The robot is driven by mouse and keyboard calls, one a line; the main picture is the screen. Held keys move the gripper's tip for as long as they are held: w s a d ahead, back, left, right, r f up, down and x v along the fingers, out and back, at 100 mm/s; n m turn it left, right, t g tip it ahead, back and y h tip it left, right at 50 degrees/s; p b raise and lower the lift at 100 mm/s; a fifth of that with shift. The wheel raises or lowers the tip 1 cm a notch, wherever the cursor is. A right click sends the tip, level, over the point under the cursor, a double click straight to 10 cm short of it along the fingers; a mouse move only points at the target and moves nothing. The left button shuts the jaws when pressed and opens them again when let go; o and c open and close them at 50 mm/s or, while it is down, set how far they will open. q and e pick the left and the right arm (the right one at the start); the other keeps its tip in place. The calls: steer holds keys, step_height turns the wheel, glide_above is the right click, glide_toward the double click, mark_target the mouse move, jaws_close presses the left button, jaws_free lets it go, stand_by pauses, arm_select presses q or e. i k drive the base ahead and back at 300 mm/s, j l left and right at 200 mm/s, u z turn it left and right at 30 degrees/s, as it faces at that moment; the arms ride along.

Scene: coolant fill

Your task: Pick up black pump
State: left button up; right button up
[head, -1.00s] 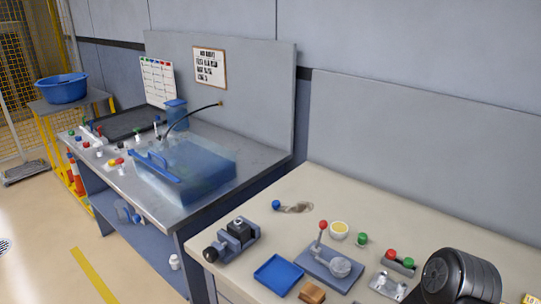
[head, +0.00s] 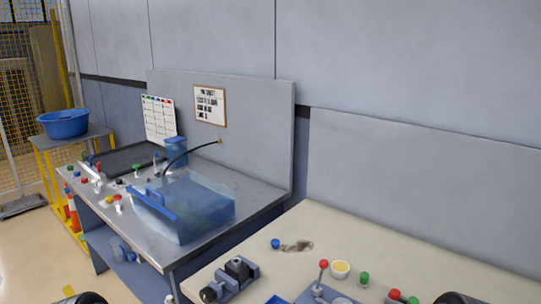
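I cannot tell for sure which thing is the black pump. A small dark item (head: 118,182) lies among small colour-capped pieces on the metal bench (head: 180,262), left of the clear blue tank (head: 205,207). A grey device with black parts (head: 230,278) sits on the near left of the cream table (head: 390,250). Neither gripper is in view. Only dark rounded parts of my own arms show at the bottom edge, left and right, apart from both candidates.
A black tray (head: 125,158) and a blue container (head: 175,150) stand at the back of the metal bench. A blue basin (head: 63,124) stands on a yellow-framed stand. Red-knobbed (head: 323,265) and green-capped (head: 364,279) pieces stand on the cream table.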

mark_target(238, 269)
steer(key=i+j, duration=0.1)
steer(key=j, duration=0.3)
steer(key=i+j, duration=0.1)
steer(key=j, duration=0.3)
steer(key=i+j, duration=0.15)
steer(key=j, duration=0.25)
steer(key=i+j, duration=0.1)
steer(key=j, duration=0.3)
steer(key=i+j, duration=0.1)
steer(key=j, duration=0.3)
steer(key=z, duration=1.85)
